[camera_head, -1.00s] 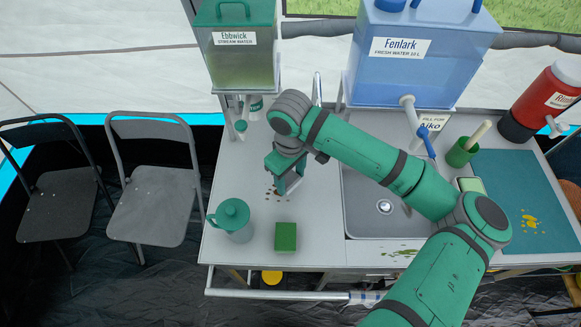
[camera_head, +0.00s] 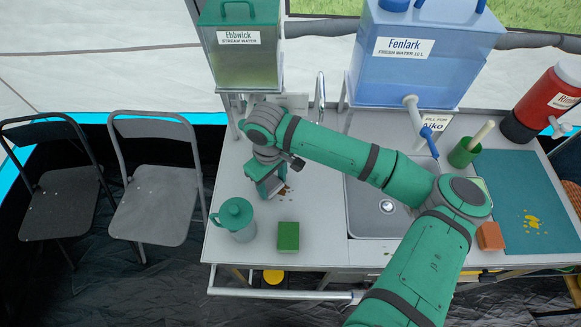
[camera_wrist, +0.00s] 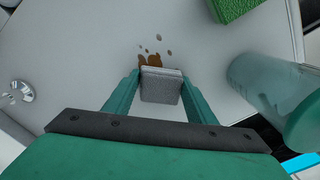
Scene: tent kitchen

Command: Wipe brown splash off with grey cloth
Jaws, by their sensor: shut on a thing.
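My gripper (camera_head: 268,193) is low over the left part of the grey counter, pointing down. In the wrist view my gripper (camera_wrist: 155,82) is shut on the grey cloth (camera_wrist: 161,90), a small folded block between the fingers. The brown splash (camera_wrist: 150,59) lies just beyond the cloth's edge, with several small drops around it. In the head view the brown splash (camera_head: 284,190) shows just right of the gripper. Part of it may be hidden by the cloth. I cannot tell whether the cloth touches the counter.
A green-lidded jug (camera_head: 236,220) and a green sponge (camera_head: 288,237) stand close in front of the gripper. The sink (camera_head: 380,222) is to the right, then an orange sponge (camera_head: 490,236) and a teal mat (camera_head: 520,195) with a yellow splash (camera_head: 532,222). Water tanks (camera_head: 238,55) stand behind.

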